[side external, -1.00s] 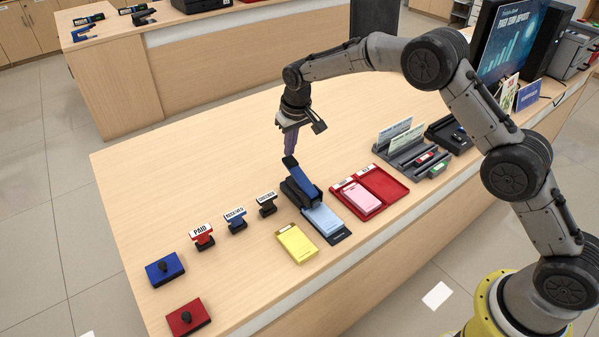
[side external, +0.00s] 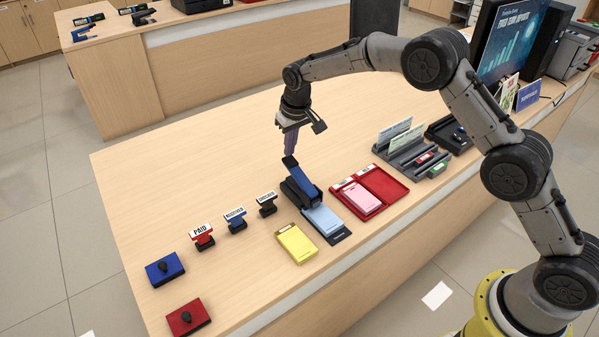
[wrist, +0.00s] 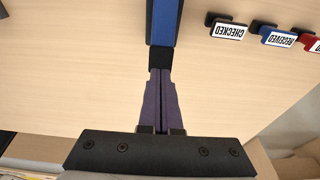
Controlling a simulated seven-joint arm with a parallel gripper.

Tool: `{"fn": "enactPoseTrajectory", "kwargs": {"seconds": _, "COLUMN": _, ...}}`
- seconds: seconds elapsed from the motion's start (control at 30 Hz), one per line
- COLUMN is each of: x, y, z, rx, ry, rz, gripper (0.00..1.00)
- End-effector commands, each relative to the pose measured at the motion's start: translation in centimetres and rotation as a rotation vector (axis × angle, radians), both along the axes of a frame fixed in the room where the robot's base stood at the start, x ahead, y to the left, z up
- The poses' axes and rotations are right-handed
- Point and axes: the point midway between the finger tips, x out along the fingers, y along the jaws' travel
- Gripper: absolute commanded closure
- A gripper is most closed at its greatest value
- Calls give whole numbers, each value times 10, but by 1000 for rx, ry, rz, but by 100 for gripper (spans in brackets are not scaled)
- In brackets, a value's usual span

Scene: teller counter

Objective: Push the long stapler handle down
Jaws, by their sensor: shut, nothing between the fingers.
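The stapler (side external: 301,192) stands on the counter in the side external view, with its long blue handle (side external: 302,177) raised and tilted up toward the back. A light blue pad of slips (side external: 322,219) lies at its front. My gripper (side external: 290,153) is shut and empty, fingers pointing down, right at the handle's raised black end. In the wrist view the purple fingers (wrist: 161,85) are together and reach to the black tip of the handle (wrist: 160,58). Whether they touch it or hover just above it, I cannot tell.
Stamps marked CHECKED (side external: 267,202), RECEIVED (side external: 236,219) and PAID (side external: 203,236) stand left of the stapler. A yellow pad (side external: 297,243) lies in front. A red tray (side external: 397,186) is to the right. The counter behind and left is clear.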

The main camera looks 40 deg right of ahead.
Motion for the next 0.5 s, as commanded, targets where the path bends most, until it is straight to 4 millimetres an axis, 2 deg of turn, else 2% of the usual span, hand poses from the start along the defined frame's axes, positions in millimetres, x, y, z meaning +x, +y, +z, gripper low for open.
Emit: {"fn": "enactPoseTrajectory", "kwargs": {"seconds": 0.5, "x": 0, "y": 0, "z": -10, "rx": 0, "ry": 0, "rz": 0, "gripper": 100}}
